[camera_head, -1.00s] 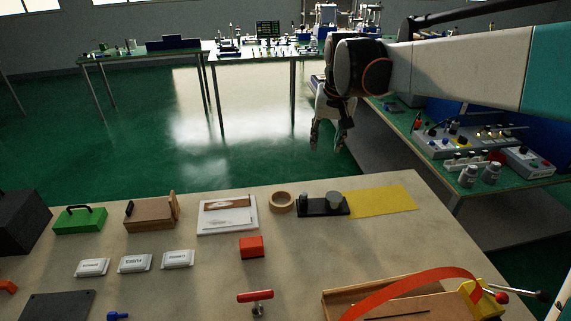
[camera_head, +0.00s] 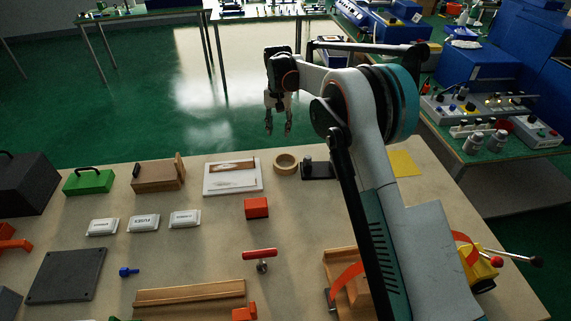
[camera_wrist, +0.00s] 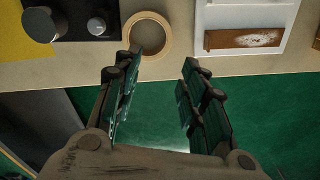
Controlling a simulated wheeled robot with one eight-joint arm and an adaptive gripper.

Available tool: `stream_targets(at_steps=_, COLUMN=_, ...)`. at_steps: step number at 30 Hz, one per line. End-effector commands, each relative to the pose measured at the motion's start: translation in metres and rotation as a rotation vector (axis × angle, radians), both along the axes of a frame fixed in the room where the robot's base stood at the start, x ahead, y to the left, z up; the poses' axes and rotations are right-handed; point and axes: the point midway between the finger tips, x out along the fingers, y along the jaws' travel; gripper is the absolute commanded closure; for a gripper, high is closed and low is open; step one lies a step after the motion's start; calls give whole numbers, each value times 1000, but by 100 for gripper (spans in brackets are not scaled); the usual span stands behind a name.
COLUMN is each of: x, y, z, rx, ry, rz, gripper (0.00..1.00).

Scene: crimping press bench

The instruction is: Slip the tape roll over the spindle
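The tan tape roll (camera_head: 286,163) lies flat near the table's far edge and also shows in the wrist view (camera_wrist: 137,50). Beside it is a black base (camera_head: 318,171) with two upright parts. In the wrist view a wide dark cylinder (camera_wrist: 40,25) and a smaller silver-topped post (camera_wrist: 97,26) stand on this base (camera_wrist: 72,25); neither carries a roll. I cannot tell which is the spindle. My gripper (camera_head: 278,130) is open and empty, pointing down near the table's far edge. In the wrist view its fingertips (camera_wrist: 162,66) are apart, with the roll ahead of the left finger.
A white tray (camera_head: 208,178) lies left of the roll, with a wooden block (camera_head: 158,178) farther left. A yellow sheet (camera_head: 403,163) lies right of the base, partly hidden by my arm. A red block (camera_head: 256,208) sits nearer. Green floor (camera_head: 120,110) is clear beyond the edge.

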Motion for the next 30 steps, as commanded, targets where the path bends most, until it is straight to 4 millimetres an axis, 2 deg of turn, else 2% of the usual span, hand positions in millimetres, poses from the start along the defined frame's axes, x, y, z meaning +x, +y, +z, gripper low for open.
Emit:
stream_targets(at_steps=3, x=4, y=11, z=-22, rx=-6, ry=19, rz=-4, gripper=62)
stream_targets(at_steps=8, x=5, y=17, z=-35, rx=-11, ry=30, rz=-6, gripper=62)
stream_targets(at_steps=14, x=5, y=17, z=-51, rx=-11, ry=31, rz=-7, gripper=62)
stream_targets(at_steps=24, x=6, y=17, z=-112, rx=-11, ry=31, rz=-7, gripper=62)
stream_targets(at_steps=30, x=6, y=16, z=-126, rx=-11, ry=31, rz=-7, gripper=62)
